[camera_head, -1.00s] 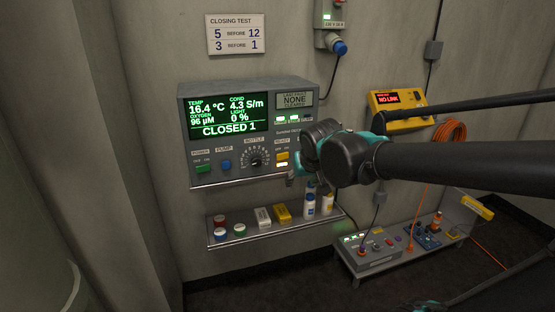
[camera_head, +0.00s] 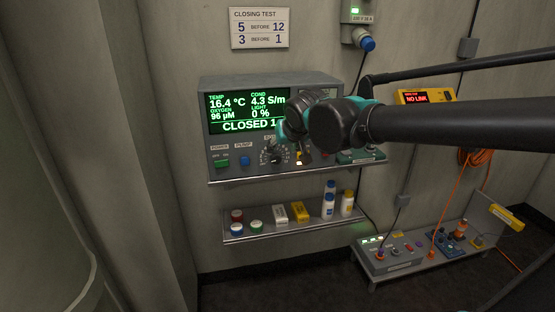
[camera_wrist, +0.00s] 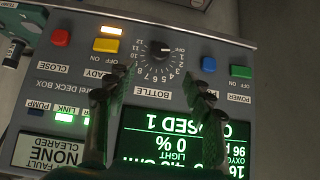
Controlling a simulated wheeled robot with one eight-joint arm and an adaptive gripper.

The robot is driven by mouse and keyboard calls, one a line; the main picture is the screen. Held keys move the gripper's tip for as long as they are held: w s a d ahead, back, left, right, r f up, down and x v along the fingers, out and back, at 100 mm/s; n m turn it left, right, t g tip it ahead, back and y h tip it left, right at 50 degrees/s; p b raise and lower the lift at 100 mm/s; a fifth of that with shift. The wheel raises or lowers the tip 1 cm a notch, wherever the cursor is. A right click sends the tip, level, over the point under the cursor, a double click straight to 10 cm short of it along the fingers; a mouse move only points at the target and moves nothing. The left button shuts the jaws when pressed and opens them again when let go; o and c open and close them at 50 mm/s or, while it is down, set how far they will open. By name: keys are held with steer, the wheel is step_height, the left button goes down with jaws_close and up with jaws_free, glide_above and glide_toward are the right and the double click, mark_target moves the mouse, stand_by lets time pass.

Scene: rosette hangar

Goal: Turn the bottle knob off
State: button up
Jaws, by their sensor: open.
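The bottle knob (camera_head: 277,155) is a black round dial with numbers around it, on the lower front of the grey deck box (camera_head: 222,142). In the wrist view, upside down, the knob (camera_wrist: 160,51) shows between and just beyond my fingertips, with OFF printed beside it. I cannot surely tell which mark its pointer faces. My gripper (camera_wrist: 154,76) is open and empty, one finger to each side of the knob's line, apart from it. In the head view my arm hides most of my gripper. The display (camera_head: 240,112) reads CLOSED 1.
A shelf (camera_head: 290,229) with bottles and jars is below. A closing test sign (camera_head: 259,28) hangs above.

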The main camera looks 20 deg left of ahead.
mark_target(276, 159)
steer(key=x, duration=1)
steer(key=shift+w+a+f, duration=0.1)
steer(key=shift+w+f, duration=0.1)
steer(key=shift+f, duration=0.15)
steer(key=c, duration=1.2)
steer(key=shift+o, duration=0.2)
